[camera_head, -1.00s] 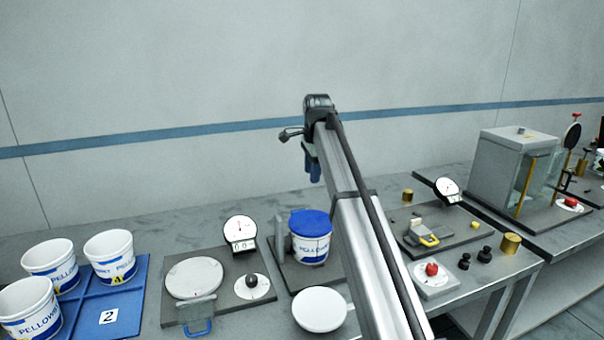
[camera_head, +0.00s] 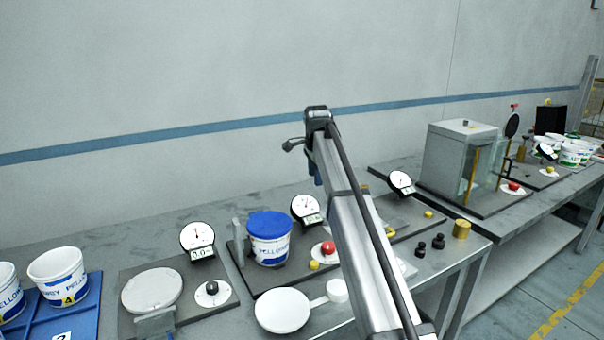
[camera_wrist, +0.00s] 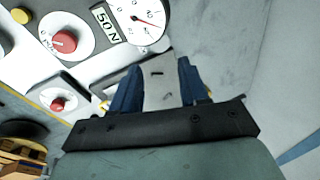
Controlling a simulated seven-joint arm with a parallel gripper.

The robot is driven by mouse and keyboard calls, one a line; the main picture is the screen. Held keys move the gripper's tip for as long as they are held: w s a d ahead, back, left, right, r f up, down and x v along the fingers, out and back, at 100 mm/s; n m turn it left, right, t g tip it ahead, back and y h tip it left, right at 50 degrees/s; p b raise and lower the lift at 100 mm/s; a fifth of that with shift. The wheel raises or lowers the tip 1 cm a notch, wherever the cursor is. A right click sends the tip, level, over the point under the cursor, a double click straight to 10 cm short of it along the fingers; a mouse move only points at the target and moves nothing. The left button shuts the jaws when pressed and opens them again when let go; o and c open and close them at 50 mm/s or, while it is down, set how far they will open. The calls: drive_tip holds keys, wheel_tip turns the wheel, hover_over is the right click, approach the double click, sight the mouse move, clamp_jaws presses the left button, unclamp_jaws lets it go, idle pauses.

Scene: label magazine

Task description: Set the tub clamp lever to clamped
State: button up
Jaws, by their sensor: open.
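A tub with a blue lid (camera_head: 269,240) stands on a dark base beside an upright grey post (camera_head: 238,255). I cannot clearly pick out the tub clamp lever or its setting. My gripper is mostly hidden behind my arm in the head view, raised above the bench. In the wrist view my gripper (camera_wrist: 160,85) has its two blue fingers apart. A grey plate shows between them, apparently beyond them, and nothing is clearly held. A red knob on a white dial (camera_wrist: 65,42) and a gauge marked 50 N (camera_wrist: 138,20) lie ahead.
A white disc with a handle (camera_head: 283,310) lies in front of the tub. A scale (camera_head: 152,291) and blue tray (camera_head: 85,310) are at left. Black weights (camera_head: 438,242), a brass weight (camera_head: 461,229) and a glass-sided box (camera_head: 462,165) are at right. Space above the bench looks clear.

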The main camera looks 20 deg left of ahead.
drive_tip(key=w+d+f, duration=0.2)
drive_tip(key=w+d, duration=0.3)
drive_tip(key=d, duration=0.4)
drive_tip(key=shift+d+m+h, duration=0.2)
drive_tip(key=shift+m+h, duration=0.2)
drive_tip(key=shift+w+f, duration=0.1)
drive_tip(key=s+a+r+n, duration=0.15)
drive_tip(key=s+a, duration=0.25)
drive_tip(key=a, duration=0.5)
drive_tip(key=s+a+r+n+g+y, duration=0.1)
drive_tip(key=s+a+r, duration=0.3)
drive_tip(key=a, duration=0.5)
drive_tip(key=s+a+r+n, duration=0.1)
drive_tip(key=s+a, duration=0.4)
drive_tip(key=a, duration=0.5)
drive_tip(key=s+f, duration=0.1)
drive_tip(key=f, duration=0.3)
drive_tip(key=s+d+f+g, duration=0.1)
drive_tip(key=f, duration=0.4)
drive_tip(key=f+m+g+h, duration=0.1)
drive_tip(key=f, duration=0.4)
drive_tip(key=shift+s+d, duration=0.4)
clamp_jaws()
